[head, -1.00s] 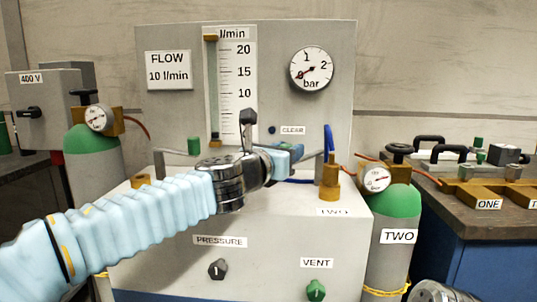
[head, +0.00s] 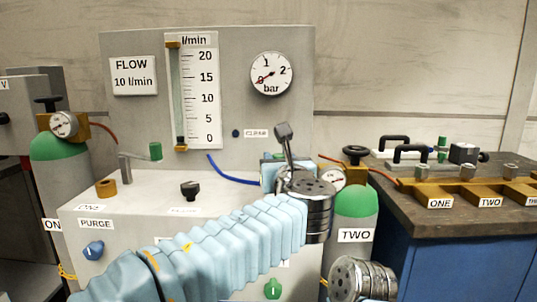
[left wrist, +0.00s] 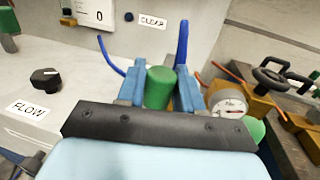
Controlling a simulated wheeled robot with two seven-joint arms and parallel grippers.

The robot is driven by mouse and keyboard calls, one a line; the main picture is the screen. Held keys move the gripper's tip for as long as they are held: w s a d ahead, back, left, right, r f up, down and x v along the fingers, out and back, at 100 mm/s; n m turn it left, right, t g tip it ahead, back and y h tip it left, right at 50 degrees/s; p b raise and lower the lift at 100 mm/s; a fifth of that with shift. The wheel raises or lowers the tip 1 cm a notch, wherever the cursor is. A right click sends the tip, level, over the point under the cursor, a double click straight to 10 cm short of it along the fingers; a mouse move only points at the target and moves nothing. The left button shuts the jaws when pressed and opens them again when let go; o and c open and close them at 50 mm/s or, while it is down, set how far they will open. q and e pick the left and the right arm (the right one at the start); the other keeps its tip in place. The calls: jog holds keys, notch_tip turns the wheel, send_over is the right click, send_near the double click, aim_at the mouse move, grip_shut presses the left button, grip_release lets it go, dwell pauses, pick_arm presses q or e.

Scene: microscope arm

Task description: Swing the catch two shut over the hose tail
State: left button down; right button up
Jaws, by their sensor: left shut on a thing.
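My left gripper (head: 284,168) is over the right side of the grey bench unit, at the place of catch two. In the left wrist view its blue fingers (left wrist: 158,92) are shut on a green handle (left wrist: 158,88), the handle of catch two. The catch's arm and the brass hose tail are hidden behind my gripper in the head view. A blue hose (left wrist: 183,42) stands up just behind the handle. I cannot tell whether the catch lies over the hose tail. My right gripper's jaws are not in view.
Another catch with a green handle (head: 156,151) stands at the unit's left, near a brass fitting (head: 106,187). A black knob (head: 190,189) sits between. A gas cylinder marked TWO (head: 354,210) with a gauge stands close on the right, beside a bench (head: 400,212).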

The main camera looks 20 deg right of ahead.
pick_arm(q)
jog(key=shift+d+y, duration=0.15)
jog(key=shift+y, duration=0.15)
jog(key=shift+s, duration=0.1)
jog(key=c, duration=0.8)
grip_release()
jog(key=shift+c, duration=0.2)
jog(key=shift+s, duration=0.4)
jog(key=s+a+b, duration=0.1)
jog(key=s+b, duration=0.1)
jog(key=s, duration=1)
jog(key=shift+s+a, duration=0.35)
jog(key=shift+s, duration=0.05)
